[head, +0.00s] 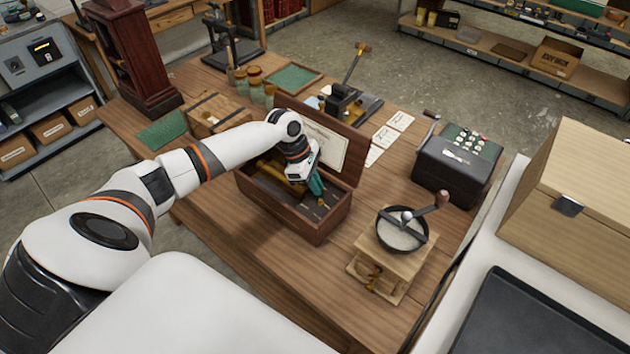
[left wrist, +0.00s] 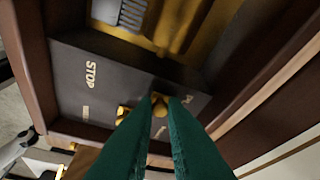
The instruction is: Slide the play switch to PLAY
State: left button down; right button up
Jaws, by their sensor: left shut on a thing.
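The wooden music box (head: 283,222) stands open on the table, its lid (head: 338,140) raised behind it with a paper sheet inside. My left gripper (head: 318,190) reaches down into the box at its right part. In the left wrist view, a dark panel (left wrist: 75,70) bears the word STOP at left and a partly hidden label starting with P at right. The green fingers of my left gripper (left wrist: 162,99) are shut on a small brass switch knob (left wrist: 159,106), close to the P label. Another brass piece (left wrist: 123,112) shows just left of the fingers. My right gripper is not in view.
A hand-cranked grinder (head: 392,255) stands right of the box, and a dark calculating machine (head: 458,160) behind it. A wooden crate (head: 217,112), jars (head: 255,82) and a small press (head: 343,102) stand behind the box. The table's front left is clear.

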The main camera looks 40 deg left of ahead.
pick_arm(q)
jog(key=c, duration=1.5)
grip_release()
jog(key=shift+w+r, duration=0.15)
jog(key=shift+w, duration=0.2)
jog(key=shift+s, duration=0.1)
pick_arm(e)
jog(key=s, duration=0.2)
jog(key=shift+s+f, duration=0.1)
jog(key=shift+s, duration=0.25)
